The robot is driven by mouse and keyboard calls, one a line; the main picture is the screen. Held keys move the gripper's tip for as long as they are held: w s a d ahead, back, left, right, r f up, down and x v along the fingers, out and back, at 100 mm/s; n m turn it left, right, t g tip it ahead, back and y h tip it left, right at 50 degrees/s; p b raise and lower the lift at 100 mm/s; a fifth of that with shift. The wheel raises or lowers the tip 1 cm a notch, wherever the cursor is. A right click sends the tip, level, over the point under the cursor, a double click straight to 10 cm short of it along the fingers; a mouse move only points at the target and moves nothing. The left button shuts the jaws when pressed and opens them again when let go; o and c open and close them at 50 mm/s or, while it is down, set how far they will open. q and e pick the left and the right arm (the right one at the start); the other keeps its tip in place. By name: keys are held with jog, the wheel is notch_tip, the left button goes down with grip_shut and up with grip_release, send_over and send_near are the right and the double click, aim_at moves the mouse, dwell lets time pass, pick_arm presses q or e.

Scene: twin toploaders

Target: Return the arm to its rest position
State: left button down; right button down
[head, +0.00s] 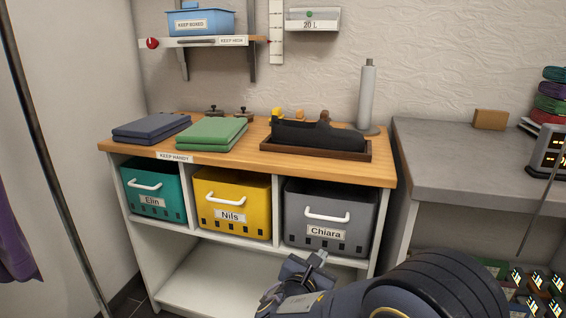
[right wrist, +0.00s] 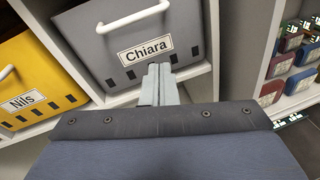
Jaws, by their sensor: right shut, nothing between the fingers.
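My right gripper (head: 316,260) is at the bottom of the head view, in front of the shelf unit and just below the grey bin labelled Chiara (head: 328,214). In the right wrist view its two fingers (right wrist: 160,72) are together with nothing between them, pointing toward the lower edge of that bin. Whether they touch the shelf edge I cannot tell. My right arm (head: 400,290) comes in from the lower right of the head view. My left gripper is not in view.
The shelf unit also holds a yellow bin labelled Nils (head: 232,202) and a teal bin labelled Elin (head: 155,191). Folded cloths (head: 212,133) and a brown tray (head: 318,147) lie on its wooden top. A grey bench (head: 450,165) stands at right. The bottom shelf (head: 215,280) looks empty.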

jog(key=s+d+f+m+g+h, duration=0.1)
jog(key=s+d+m+g, duration=0.25)
jog(key=d, duration=0.25)
jog(key=s+d+f+m+g, duration=0.1)
jog(key=s+d+m+g, duration=0.1)
jog(key=s+d+m, duration=0.3)
jog(key=s+d+f+m+g+y, duration=0.1)
jog(key=s+d+m+g+y, duration=0.25)
jog(key=s+m, duration=0.45)
jog(key=s+d+f+m+g+y, duration=0.2)
jog(key=s+d+m+y, duration=0.15)
jog(key=s+m, duration=0.45)
jog(key=s+a+r+m+t+y, duration=0.2)
jog(key=s+a+r+m+y, duration=0.1)
jog(key=s+a+m+y, duration=0.3)
notch_tip(320, 180, up, 32)
jog(key=s+p, duration=0.1)
jog(key=p, duration=3.1)
jog(key=shift+s+a+h, duration=0.15)
jog(key=shift+s+h, duration=0.1)
jog(key=shift+h, duration=0.15)
jog(key=shift+f+n, duration=0.1)
jog(key=shift+n, duration=0.15)
